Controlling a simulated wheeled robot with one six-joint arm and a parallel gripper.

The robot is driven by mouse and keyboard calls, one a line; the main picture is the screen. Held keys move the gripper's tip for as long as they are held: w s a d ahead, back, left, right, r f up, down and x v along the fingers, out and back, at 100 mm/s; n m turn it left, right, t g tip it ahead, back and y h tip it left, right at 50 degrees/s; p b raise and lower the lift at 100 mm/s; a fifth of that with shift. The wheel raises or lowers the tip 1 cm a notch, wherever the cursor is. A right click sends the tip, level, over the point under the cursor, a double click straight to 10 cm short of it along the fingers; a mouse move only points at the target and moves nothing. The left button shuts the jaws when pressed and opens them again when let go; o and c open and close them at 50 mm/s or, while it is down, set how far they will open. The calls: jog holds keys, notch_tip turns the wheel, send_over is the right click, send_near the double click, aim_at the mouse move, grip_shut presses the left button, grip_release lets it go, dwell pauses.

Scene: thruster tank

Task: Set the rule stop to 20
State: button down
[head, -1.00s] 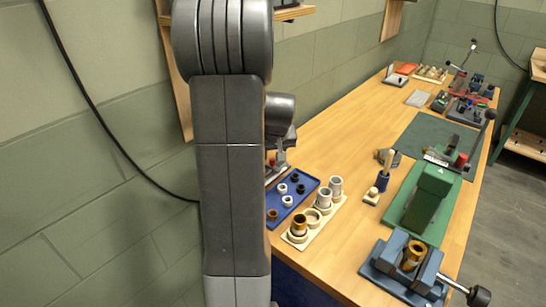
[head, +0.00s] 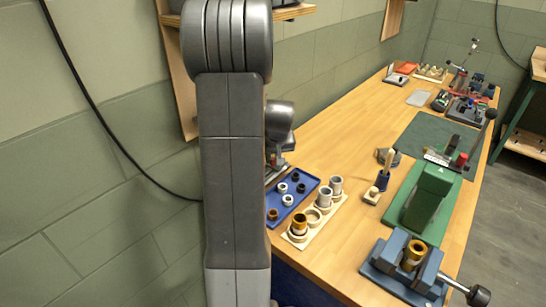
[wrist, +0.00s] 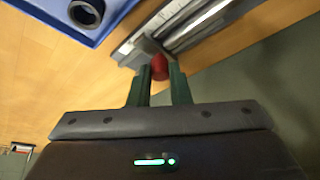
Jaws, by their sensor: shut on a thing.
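The red knob of the rule stop (wrist: 159,66) is between the two green fingertips of my gripper (wrist: 160,74) in the wrist view. My gripper is shut on it. The knob sits beside a pale metal block (wrist: 142,48) at the near end of a long silver rule (wrist: 200,22), which runs to the upper right. I cannot read any figure on its scale. In the head view my own arm hides most of the rule, and only a small part of the wrist shows beside the wall.
A blue tray (head: 310,182) with several small rings lies close to the rule. A pale wooden holder (head: 323,218) with metal bushings stands in front of it. A green press (head: 425,200) and a blue vise (head: 388,268) are further right.

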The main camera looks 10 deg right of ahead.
jog(key=shift+w+d, duration=0.95)
jog(key=shift+d, duration=0.3)
jog(key=c, duration=1.3)
grip_release()
jog(key=shift+c, duration=0.2)
jog(key=shift+a, duration=0.1)
jog(key=v, duration=1.4)
jog(key=shift+b, duration=0.4)
jog(key=shift+s+f, duration=0.1)
jog(key=shift+f, duration=0.1)
jog(key=x, duration=1.4)
jog(key=shift+r, duration=0.1)
jog(key=shift+s+a+r+p, duration=0.1)
jog(key=shift+s+a+p, duration=0.2)
jog(key=shift+a, duration=0.15)
